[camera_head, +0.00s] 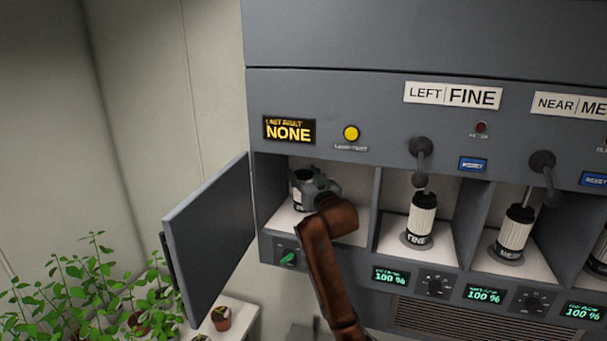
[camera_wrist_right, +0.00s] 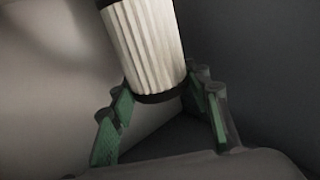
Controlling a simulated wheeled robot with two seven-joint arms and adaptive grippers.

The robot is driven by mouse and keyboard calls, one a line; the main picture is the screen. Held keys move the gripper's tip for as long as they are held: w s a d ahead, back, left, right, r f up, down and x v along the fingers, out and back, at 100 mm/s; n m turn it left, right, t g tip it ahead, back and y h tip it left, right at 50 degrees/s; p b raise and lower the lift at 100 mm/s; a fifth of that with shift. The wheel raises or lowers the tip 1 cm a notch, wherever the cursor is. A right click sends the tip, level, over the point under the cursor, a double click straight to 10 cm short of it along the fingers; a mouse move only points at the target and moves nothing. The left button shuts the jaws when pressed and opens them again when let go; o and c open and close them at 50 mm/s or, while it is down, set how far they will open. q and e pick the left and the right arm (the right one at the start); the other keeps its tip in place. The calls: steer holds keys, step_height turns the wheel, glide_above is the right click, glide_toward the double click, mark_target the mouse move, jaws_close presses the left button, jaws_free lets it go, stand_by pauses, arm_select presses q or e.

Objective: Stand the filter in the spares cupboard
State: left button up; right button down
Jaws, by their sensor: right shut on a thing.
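The filter (camera_wrist_right: 148,45) has a white pleated body and dark end bands. In the right wrist view it sits between the green-padded fingers of my right gripper (camera_wrist_right: 165,100), which is shut on it. In the head view, the gripper (camera_head: 312,186) and the filter (camera_head: 298,198) are inside the open spares cupboard (camera_head: 349,237), at the left end of the grey cabinet. The filter looks roughly upright there, mostly covered by the gripper. I cannot tell whether its base touches the cupboard floor. My left gripper is not in view.
The cupboard door (camera_head: 210,240) stands swung open to the left. To the right, dividers separate bays holding a FINE filter (camera_head: 421,217) and another filter (camera_head: 515,232), each under a lever. Green plants (camera_head: 85,290) stand at the lower left.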

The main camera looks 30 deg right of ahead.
steer(key=shift+f, duration=0.1)
steer(key=c, duration=1.5)
jaws_free()
steer(key=shift+f, duration=0.1)
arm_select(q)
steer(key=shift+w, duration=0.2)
arm_select(e)
steer(key=o, duration=0.4)
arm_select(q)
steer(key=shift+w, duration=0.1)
arm_select(e)
steer(key=shift+s+r, duration=0.15)
steer(key=shift+r, duration=0.1)
arm_select(q)
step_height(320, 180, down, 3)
steer(key=b, duration=0.3)
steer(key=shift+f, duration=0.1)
arm_select(e)
steer(key=v, duration=1.1)
steer(key=shift+s+a, duration=0.15)
steer(key=shift+s, duration=0.2)
